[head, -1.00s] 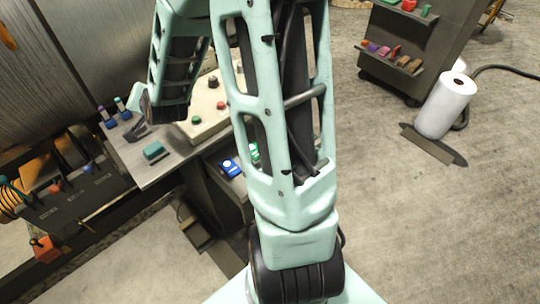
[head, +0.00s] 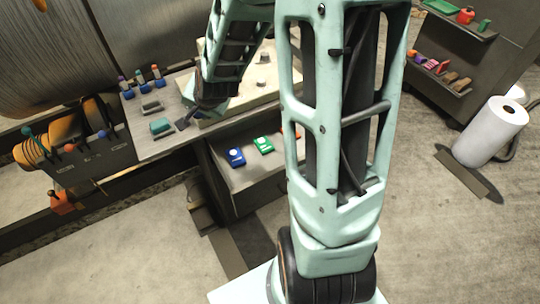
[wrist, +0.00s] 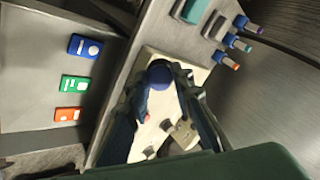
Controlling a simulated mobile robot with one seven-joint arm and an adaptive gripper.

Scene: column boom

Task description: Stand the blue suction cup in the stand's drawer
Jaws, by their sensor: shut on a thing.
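In the wrist view, my gripper (wrist: 160,78) is shut on a round blue thing (wrist: 159,75), seen end-on between the fingertips; it looks like the blue suction cup. Its far side is hidden. The stand's drawer (head: 240,182) is pulled open below the stand's top, and it also shows at the left of the wrist view (wrist: 35,75). In the head view, my gripper (head: 187,122) is over the stand's top, beside the drawer and not over it; what it holds does not show there.
Flat blue (head: 235,157), green (head: 263,145) and orange (wrist: 69,114) blocks lie in the drawer in a row. The drawer's front part looks clear.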

